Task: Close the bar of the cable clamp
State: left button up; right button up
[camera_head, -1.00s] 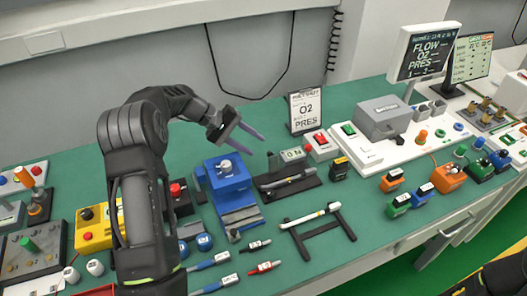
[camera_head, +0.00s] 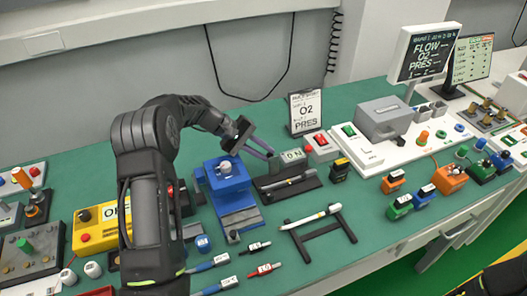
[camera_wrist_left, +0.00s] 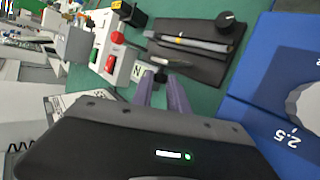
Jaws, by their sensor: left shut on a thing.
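The cable clamp (camera_head: 290,190) is a dark base with a light cable lying along it, right of the blue device in the head view. It also shows in the left wrist view (camera_wrist_left: 205,60), with a grey cable and a black knob. In the left wrist view the fingers (camera_wrist_left: 165,82) reach to this dark bar piece (camera_wrist_left: 172,62). The fingers partly hide it.
A blue device (camera_head: 226,178) stands close left of the clamp. A black stand with a white rod (camera_head: 315,222) is in front. Green mat behind the arm is clear.

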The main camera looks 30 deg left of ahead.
pick_arm(q)
grip_shut()
dwell(1.0)
